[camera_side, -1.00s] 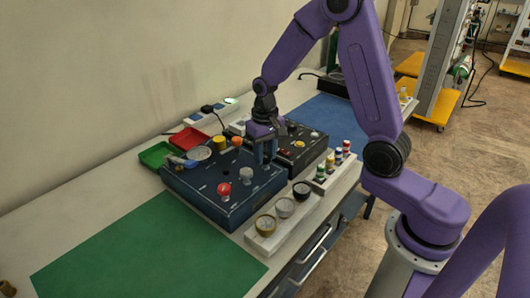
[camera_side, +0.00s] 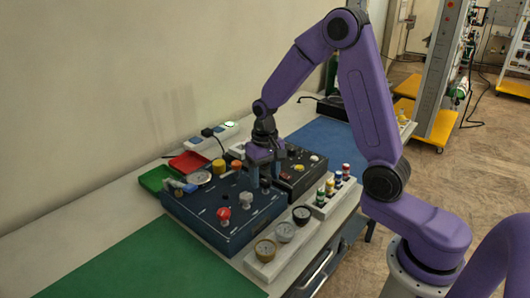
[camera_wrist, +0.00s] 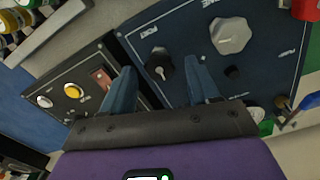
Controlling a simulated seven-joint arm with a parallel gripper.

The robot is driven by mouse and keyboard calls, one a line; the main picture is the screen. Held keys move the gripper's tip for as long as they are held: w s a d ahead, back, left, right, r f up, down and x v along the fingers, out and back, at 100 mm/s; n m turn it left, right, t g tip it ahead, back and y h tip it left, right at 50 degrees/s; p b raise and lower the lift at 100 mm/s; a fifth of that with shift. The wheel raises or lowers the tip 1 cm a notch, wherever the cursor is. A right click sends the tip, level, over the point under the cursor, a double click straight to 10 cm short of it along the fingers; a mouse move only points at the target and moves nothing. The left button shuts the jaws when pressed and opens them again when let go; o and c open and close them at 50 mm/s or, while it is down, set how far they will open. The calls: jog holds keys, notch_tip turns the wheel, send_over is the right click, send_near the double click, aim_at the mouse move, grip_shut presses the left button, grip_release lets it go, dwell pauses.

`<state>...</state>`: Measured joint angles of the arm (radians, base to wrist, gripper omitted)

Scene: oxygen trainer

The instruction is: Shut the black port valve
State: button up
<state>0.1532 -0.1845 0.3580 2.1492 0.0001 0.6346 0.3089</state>
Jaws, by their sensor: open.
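The black port valve (camera_wrist: 160,66) is a small black knob with a pale pointer, on the dark blue panel (camera_wrist: 270,75) beside a "PORT" label in the wrist view. My gripper (camera_wrist: 162,66) is open, with one blue finger on either side of the black knob in that picture. I cannot tell whether the fingers touch it. In the side view my gripper (camera_side: 265,184) points down over the far right part of the blue panel (camera_side: 195,208), and its fingers largely hide the black knob.
A grey knob (camera_side: 246,200) and a red knob (camera_side: 223,215) stand on the same panel. A darker panel (camera_side: 305,172) with buttons adjoins it. Gauges (camera_side: 265,250) and small coloured cylinders (camera_side: 346,170) line the front. The green mat (camera_side: 150,260) is clear.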

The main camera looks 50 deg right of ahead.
aim_at(265, 182)
notch_tip(265, 182, up, 17)
dwell(0.4)
jog(key=shift+f, duration=0.15)
jog(key=s+a+f+n, duration=0.3)
jog(key=s+a+n, duration=0.4)
jog(key=s, duration=0.3)
jog(key=s+f+n, duration=0.2)
jog(key=s+n, duration=0.2)
jog(key=s, duration=0.5)
jog(key=s+f+n, duration=0.3)
jog(key=s+n, duration=0.1)
jog(key=s, duration=0.4)
jog(key=shift+s+d+n, duration=0.3)
jog(key=shift+s+n, duration=0.05)
jog(key=shift+n, duration=0.05)
jog(key=shift+o, duration=0.3)
jog(key=shift+w, duration=0.1)
dwell(0.3)
